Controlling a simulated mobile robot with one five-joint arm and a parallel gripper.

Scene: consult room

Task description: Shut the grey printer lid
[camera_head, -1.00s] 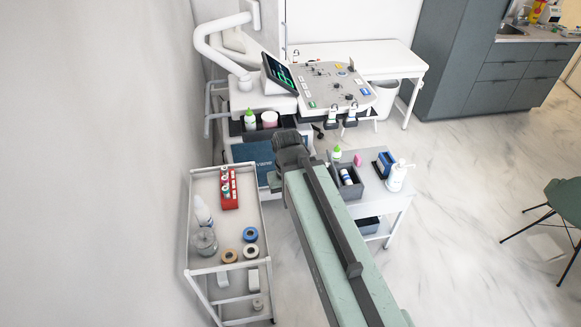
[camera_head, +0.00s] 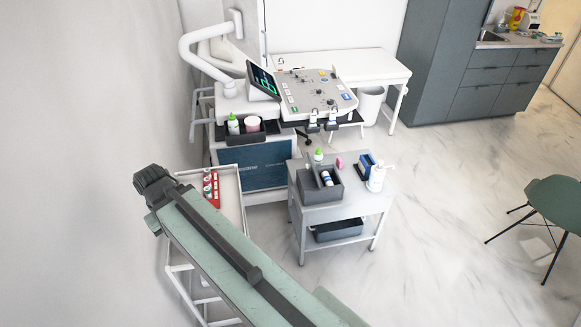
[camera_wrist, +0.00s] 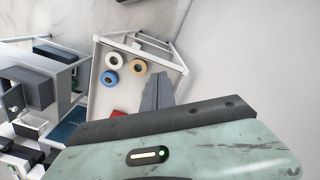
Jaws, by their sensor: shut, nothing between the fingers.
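I cannot make out the grey printer lid for certain in either view. The white ultrasound machine (camera_head: 233,104) stands at the back in the head view, with a tilted screen (camera_head: 262,81), a control panel (camera_head: 315,93) and a blue front panel (camera_head: 252,167). My gripper (camera_wrist: 160,79) shows in the wrist view as grey fingers, shut and empty, over the tray trolley (camera_wrist: 97,82). In the head view the end of my arm is at the left, in front of that trolley, and my fingers are hidden.
The trolley carries white (camera_wrist: 116,61), blue (camera_wrist: 109,77) and orange (camera_wrist: 136,67) tape rolls and a red rack (camera_head: 211,188). The floor on the right is clear up to a green chair (camera_head: 556,205).

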